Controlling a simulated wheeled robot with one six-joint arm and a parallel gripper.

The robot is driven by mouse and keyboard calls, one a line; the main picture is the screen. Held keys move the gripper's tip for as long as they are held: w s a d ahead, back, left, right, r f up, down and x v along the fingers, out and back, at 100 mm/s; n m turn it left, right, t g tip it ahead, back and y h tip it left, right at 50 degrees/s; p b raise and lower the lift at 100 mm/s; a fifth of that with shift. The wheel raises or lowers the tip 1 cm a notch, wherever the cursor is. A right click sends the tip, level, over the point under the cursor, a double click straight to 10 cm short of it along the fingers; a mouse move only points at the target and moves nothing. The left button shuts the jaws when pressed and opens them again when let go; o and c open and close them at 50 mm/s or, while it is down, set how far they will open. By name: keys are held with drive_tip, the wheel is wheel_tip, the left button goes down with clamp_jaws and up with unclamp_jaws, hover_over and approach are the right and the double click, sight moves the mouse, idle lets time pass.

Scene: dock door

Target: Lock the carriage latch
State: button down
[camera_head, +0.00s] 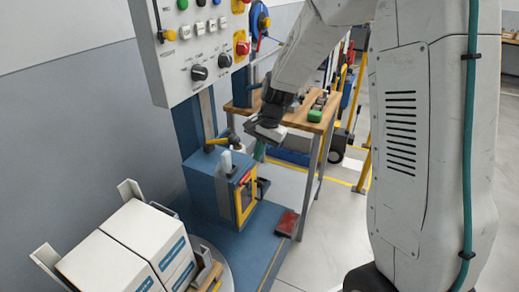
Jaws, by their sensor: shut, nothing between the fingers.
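The blue carriage (204,186) sits low on the mast of a wrapping machine, under the control panel. A dark latch lever with a yellow end (218,140) lies near its top, against the mast. A white cylinder stands beside it on the carriage. I cannot tell from this view whether the latch is locked. My gripper (262,143) is to the right of the lever and apart from it in the picture, pointing down. It is shut and holds nothing. Its fingertips are small and partly hidden by the wrist.
The control panel (205,50) with knobs and buttons hangs above the carriage. White boxes (146,232) stand on the turntable at lower left. A red pedal (287,223) is on the blue base.

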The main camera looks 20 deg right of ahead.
sight(249, 183)
drive_tip(key=x, duration=0.9)
drive_tip(key=shift+a+f, duration=0.1)
drive_tip(key=shift+f, duration=0.25)
